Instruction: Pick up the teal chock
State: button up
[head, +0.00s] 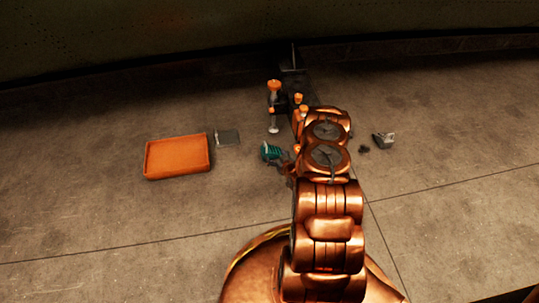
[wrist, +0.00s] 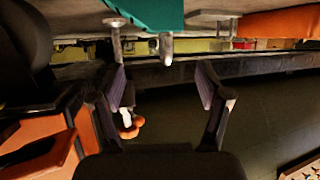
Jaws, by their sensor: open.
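The teal chock (head: 271,153) lies on the floor in the head view, just left of my arm's end, and looks ribbed or striped. In the wrist view the teal chock (wrist: 147,12) shows at the top edge, cut off by the frame. My gripper (wrist: 162,78) is open in the wrist view, with its two fingers apart. No teal shows between the fingers; the chock is beyond them, toward the top of the picture. In the head view my arm hides most of the gripper, so contact cannot be told.
An orange tray (head: 177,156) lies left of the chock, with a small grey plate (head: 227,138) between. Orange-topped items (head: 274,92) stand behind the chock. A grey block (head: 384,140) and a small dark piece (head: 364,149) lie right of my arm. The left foreground floor is clear.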

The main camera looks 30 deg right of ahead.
aim_at(268, 153)
jog(key=shift+b+x, duration=0.4)
jog(key=shift+x, duration=0.75)
jog(key=b+x, duration=0.1)
jog(key=x, duration=0.1)
jog(key=b+x, duration=0.1)
jog(key=x, duration=0.1)
jog(key=shift+w+a+f+b, duration=0.15)
jog(key=shift+a+f+b, duration=0.1)
jog(key=shift+f+b, duration=0.15)
jog(key=shift+w, duration=0.3)
jog(key=shift+c, duration=0.4)
jog(key=shift+s, duration=0.1)
grip_shut()
